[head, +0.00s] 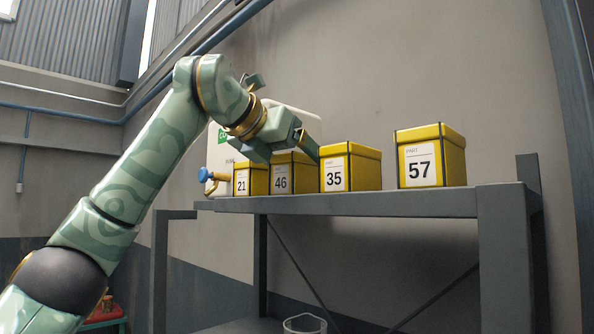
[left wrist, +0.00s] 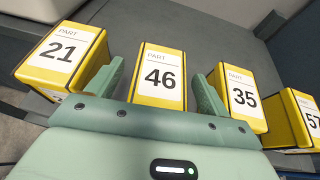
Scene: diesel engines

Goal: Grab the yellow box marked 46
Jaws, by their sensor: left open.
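The yellow box marked 46 (head: 283,181) stands on the grey shelf, between the boxes marked 21 and 35. It also shows in the left wrist view (left wrist: 158,76), label facing the camera. My left gripper (head: 285,150) is at the top of box 46 in the head view and hides part of its upper edge. In the left wrist view, the open fingers (left wrist: 158,86) lie on either side of box 46, one toward box 21 and one toward box 35. I cannot tell whether they touch it. My right gripper is not in view.
Box 21 (head: 242,181) stands left of it, box 35 (head: 349,168) and box 57 (head: 431,157) to the right, on the shelf (head: 400,203). Gaps beside box 46 are narrow. A white container (head: 218,158) stands behind.

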